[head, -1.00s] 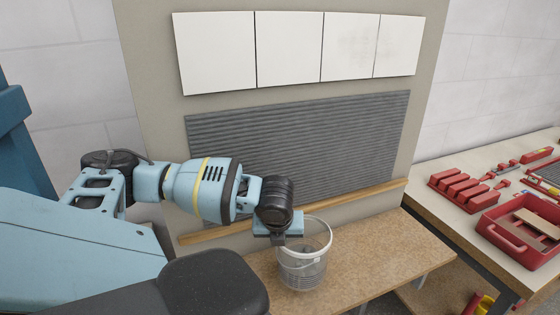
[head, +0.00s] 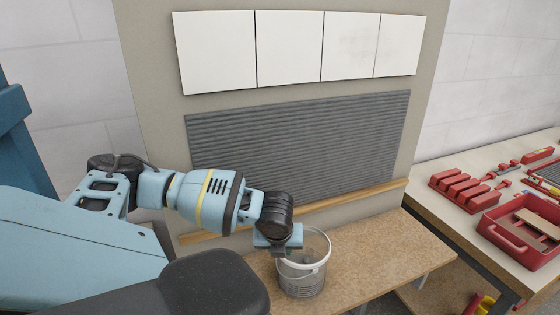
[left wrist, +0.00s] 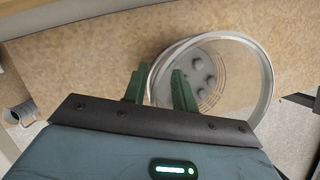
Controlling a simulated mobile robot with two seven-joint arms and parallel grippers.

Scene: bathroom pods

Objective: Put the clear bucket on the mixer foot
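The clear bucket (head: 316,279) stands upright on the brown bench, with a pale band around it. In the left wrist view the bucket (left wrist: 262,78) shows from above, with several dark grey round shapes at its bottom; I cannot tell whether they lie in it or show through it. My left gripper (head: 280,254) is at the bucket's left rim. In the left wrist view its green fingers (left wrist: 158,88) are apart, one outside the rim and one inside it. I cannot make out the mixer foot. My right gripper is not in view.
The bench (head: 385,245) has bare room right of the bucket. A board with white tiles (head: 290,47) and a ribbed grey panel (head: 310,145) stands behind. A table at right holds a red tray (head: 520,236) and red tools. A grey cylinder (left wrist: 20,114) shows at left in the wrist view.

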